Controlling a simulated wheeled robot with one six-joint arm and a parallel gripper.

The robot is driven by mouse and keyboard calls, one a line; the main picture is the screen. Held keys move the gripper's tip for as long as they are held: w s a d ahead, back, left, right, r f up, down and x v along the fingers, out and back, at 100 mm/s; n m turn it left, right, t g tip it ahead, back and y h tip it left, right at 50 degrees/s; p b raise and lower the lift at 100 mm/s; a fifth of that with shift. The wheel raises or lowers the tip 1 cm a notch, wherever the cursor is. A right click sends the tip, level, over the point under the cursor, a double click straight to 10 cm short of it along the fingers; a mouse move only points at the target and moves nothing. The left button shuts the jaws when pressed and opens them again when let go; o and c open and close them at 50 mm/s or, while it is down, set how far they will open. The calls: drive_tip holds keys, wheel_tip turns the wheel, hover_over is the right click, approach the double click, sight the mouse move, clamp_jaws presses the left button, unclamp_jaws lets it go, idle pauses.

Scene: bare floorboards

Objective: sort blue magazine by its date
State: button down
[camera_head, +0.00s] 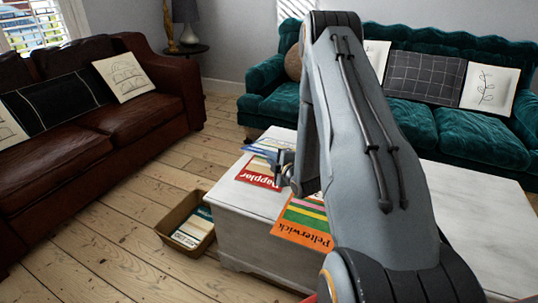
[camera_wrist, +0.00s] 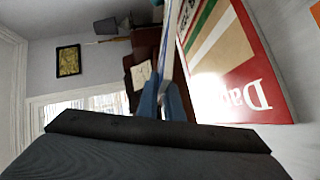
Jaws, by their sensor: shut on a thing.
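My gripper (camera_head: 283,170) is over the back left part of the white table and shut. In the wrist view its two narrow fingers (camera_wrist: 164,100) are close together on a thin sheet seen nearly edge-on, which I take to be the blue magazine (camera_wrist: 167,45). In the head view, blue and white paper (camera_head: 259,150) shows just behind and left of the gripper, partly hidden by other paper and my arm. The magazine's cover and date cannot be read.
A red-and-cream magazine (camera_head: 259,180) lies beside the gripper on the white table (camera_head: 240,202). An orange striped magazine (camera_head: 303,232) lies nearer. A tan box (camera_head: 175,240) holding a magazine (camera_head: 194,228) stands on the floor left. A brown sofa (camera_head: 95,140) and teal sofa (camera_head: 450,128) flank the table.

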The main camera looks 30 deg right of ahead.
drive_tip(key=shift+a+f, duration=0.1)
drive_tip(key=shift+f, duration=0.1)
drive_tip(key=c, duration=1.8)
unclamp_jaws()
drive_tip(key=shift+s, duration=0.1)
drive_tip(key=shift+c, duration=0.2)
drive_tip(key=s+a+r+p, duration=0.2)
drive_tip(key=s+a+p, duration=0.2)
drive_tip(key=s+a, duration=0.1)
drive_tip(key=shift+s+a+r, duration=0.15)
drive_tip(key=shift+a+r, duration=0.15)
drive_tip(key=shift+a, duration=0.55)
drive_tip(key=shift+p, duration=0.3)
